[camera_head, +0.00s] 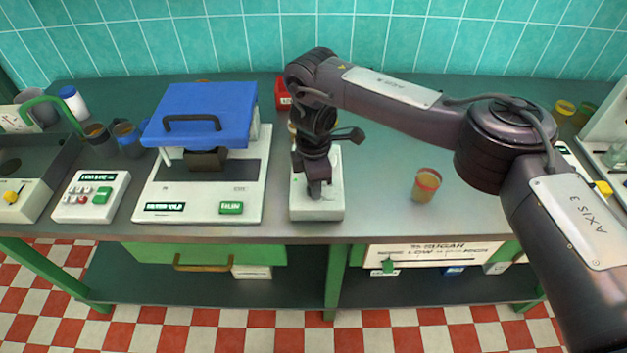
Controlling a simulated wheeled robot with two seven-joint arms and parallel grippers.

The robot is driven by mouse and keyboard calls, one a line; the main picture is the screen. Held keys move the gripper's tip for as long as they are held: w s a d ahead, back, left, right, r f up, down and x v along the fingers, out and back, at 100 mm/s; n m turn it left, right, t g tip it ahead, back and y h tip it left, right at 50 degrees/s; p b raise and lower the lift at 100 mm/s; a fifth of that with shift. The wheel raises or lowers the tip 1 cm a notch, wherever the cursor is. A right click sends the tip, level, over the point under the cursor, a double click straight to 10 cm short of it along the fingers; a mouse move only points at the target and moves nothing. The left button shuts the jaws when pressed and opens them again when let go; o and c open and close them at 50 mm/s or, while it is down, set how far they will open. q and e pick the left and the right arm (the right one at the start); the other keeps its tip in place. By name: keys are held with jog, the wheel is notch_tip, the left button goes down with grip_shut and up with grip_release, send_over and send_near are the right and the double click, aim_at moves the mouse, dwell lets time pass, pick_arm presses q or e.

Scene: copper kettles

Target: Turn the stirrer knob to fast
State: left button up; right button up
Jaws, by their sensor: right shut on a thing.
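The stirrer appears as a narrow white unit (328,207) near the front edge of the bench, left of centre. My right gripper (315,192) points down onto its top, near the front, and is shut on the stirrer knob. The fingers and wrist hide the knob, so its pointing direction and any fast or slow marks cannot be read. My right arm reaches in from the right and covers the back of the unit. My left gripper is not in view.
A white machine with a blue lid (197,112) stands just left of the stirrer. A keypad box (91,196) is further left. An orange-brown cup (426,185) stands to the right, with clear bench around it. A red box (282,95) is behind.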

jog(key=shift+w+r, duration=0.15)
jog(key=o, duration=1)
notch_tip(320, 180, up, 8)
jog(key=shift+f+p, duration=0.15)
jog(key=shift+p, duration=0.15)
